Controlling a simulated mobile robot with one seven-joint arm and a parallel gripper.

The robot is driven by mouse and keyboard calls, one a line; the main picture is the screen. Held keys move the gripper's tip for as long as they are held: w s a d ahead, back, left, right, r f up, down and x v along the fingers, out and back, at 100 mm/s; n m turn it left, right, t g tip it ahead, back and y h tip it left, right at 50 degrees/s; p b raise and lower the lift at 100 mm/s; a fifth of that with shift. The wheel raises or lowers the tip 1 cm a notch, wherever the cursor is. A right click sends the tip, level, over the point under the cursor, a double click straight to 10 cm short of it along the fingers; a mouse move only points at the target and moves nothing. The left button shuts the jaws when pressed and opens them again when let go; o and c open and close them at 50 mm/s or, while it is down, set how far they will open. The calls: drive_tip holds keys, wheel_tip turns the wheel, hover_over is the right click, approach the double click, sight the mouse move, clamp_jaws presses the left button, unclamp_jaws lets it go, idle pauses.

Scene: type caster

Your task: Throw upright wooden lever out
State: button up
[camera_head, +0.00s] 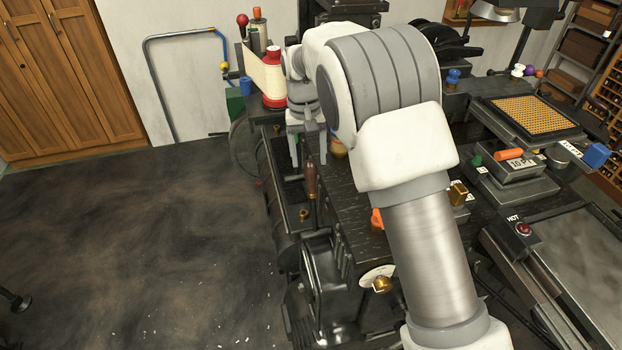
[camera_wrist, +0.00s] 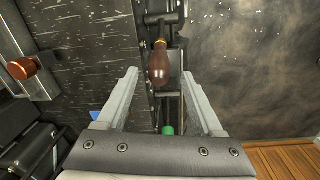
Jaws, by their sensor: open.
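The upright wooden lever (camera_head: 311,180) has a dark brown turned handle and stands at the left edge of the machine in the head view. In the wrist view its handle (camera_wrist: 159,62) shows between and just beyond my fingertips. My gripper (camera_wrist: 160,76) is open, with one finger on each side of the handle in that picture and no clear contact. The lever's lower end is hard to make out.
A reddish-brown knob (camera_wrist: 22,68) is at the left of the wrist view. A red spool (camera_head: 273,78) stands behind my gripper. A brass knob (camera_head: 381,285) on a white dial is at the machine's front. The dark floor (camera_head: 130,240) to the left is mostly clear.

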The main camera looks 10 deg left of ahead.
sight(311, 178)
drive_tip(key=f, duration=0.7)
drive_tip(key=shift+w+d+f, duration=0.1)
drive_tip(key=shift+d+f, duration=0.15)
drive_tip(key=shift+f, duration=0.1)
clamp_jaws()
idle(1.0)
